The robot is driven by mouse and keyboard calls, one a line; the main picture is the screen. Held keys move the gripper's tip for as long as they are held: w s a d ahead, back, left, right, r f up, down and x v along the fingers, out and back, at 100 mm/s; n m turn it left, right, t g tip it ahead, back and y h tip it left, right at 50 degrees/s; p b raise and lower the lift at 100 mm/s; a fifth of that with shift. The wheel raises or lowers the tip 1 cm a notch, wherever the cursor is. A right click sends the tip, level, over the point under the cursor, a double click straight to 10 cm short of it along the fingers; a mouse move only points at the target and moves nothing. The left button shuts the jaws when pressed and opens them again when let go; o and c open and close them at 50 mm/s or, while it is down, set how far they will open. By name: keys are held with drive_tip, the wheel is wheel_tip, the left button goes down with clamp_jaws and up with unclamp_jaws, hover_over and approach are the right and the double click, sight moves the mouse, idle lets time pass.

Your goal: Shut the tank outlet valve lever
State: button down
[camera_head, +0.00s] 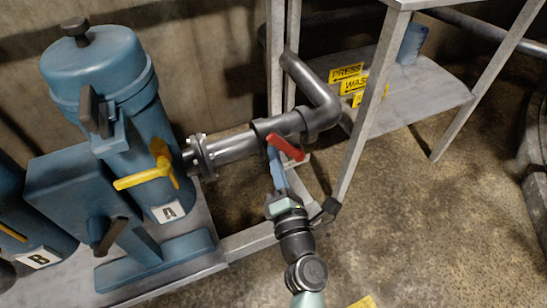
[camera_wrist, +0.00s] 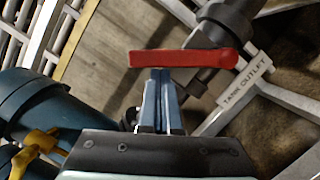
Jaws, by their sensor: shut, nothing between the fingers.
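The tank outlet valve lever is a red handle (camera_head: 285,147) on the grey pipe, just right of the blue tank in the head view. In the wrist view the red lever (camera_wrist: 183,58) lies nearly level across the picture, in front of the fingertips. A "TANK OUTLET" label (camera_wrist: 244,82) shows to its right. My gripper (camera_head: 273,156) is shut and empty, its blue fingers pointing up at the lever's left part. In the wrist view the fingertips (camera_wrist: 160,74) meet the lever's lower edge; whether they touch it I cannot tell.
A blue tank marked A (camera_head: 150,120) with a yellow handle (camera_head: 148,178) stands left of the pipe (camera_head: 235,148). A metal frame leg (camera_head: 362,115) rises close to the right. Yellow signs (camera_head: 350,80) sit on the shelf behind. Open floor (camera_head: 430,220) lies at the right.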

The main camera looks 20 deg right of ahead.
sight(288, 146)
drive_tip(key=shift+d+r+m+g+p, duration=0.15)
drive_tip(key=shift+d+r+m+p, duration=0.35)
drive_tip(key=shift+p, duration=0.55)
drive_tip(key=shift+d+r+m+g+p, duration=0.15)
drive_tip(key=shift+d+r+m+p, duration=0.15)
drive_tip(key=shift+r+m+p, duration=0.5)
drive_tip(key=p, duration=0.1)
drive_tip(key=d+m+p, duration=0.1)
drive_tip(key=p, duration=0.1)
drive_tip(key=shift+r+h, duration=0.25)
drive_tip(key=shift+h, duration=0.05)
drive_tip(key=shift+d+r+p, duration=0.2)
drive_tip(key=shift+d+p, duration=0.9)
drive_tip(key=shift+d, duration=0.1)
drive_tip(key=shift+f, duration=0.1)
